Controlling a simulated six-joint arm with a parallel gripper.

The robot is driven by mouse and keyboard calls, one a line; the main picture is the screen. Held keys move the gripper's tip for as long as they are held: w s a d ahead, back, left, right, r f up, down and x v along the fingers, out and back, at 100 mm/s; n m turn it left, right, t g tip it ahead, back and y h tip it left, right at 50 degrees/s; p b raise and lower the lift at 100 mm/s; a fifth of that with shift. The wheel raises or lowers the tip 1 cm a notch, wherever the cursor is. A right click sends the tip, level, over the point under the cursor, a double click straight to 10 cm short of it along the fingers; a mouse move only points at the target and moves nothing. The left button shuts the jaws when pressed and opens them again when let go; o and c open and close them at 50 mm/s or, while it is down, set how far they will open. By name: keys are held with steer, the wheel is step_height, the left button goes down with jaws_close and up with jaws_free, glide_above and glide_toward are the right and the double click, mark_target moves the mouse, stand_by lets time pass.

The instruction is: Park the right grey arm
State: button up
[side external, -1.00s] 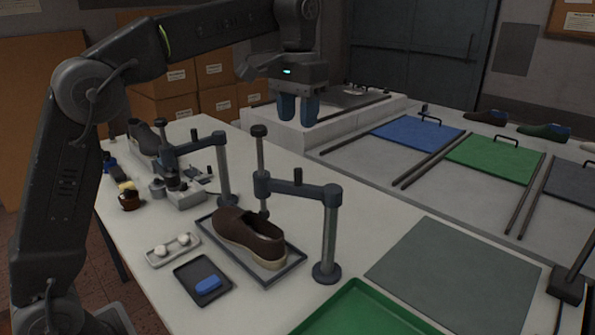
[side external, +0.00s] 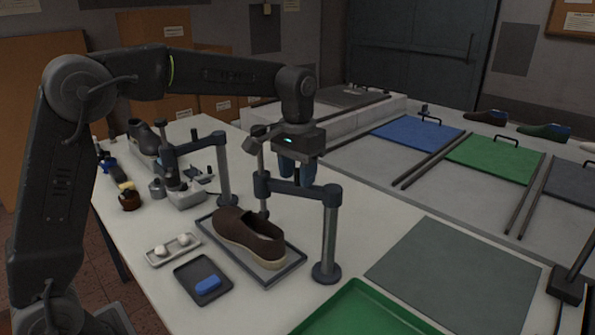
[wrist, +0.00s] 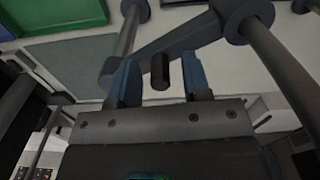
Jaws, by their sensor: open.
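The right grey arm (side external: 302,190) reaches left from its upright post (side external: 328,240), beside and partly above the brown shoe (side external: 247,236) on its dark tray. My gripper (side external: 296,172) is just above this arm, its blue fingers pointing down. In the wrist view, the arm's short black knob (wrist: 160,72) stands between the two blue fingers of my gripper (wrist: 160,80), with a gap on each side. The fingers are open and hold nothing. In the side view the knob is hidden by my gripper.
A second grey arm (side external: 190,142) on a post stands at left. A tall thin post (side external: 262,165) rises close to my gripper. A green tray (side external: 360,312) and a grey mat (side external: 452,268) lie at right. Small trays (side external: 172,250) sit in front of the shoe.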

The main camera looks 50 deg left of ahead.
jaws_close()
steer(key=shift+s, duration=0.1)
stand_by(0.6)
steer(key=s+d+n, duration=0.3)
steer(key=d+n, duration=0.3)
steer(key=n, duration=0.6)
steer(key=shift+s+d+n, duration=0.25)
steer(key=shift+d+n, duration=0.05)
stand_by(0.5)
jaws_free()
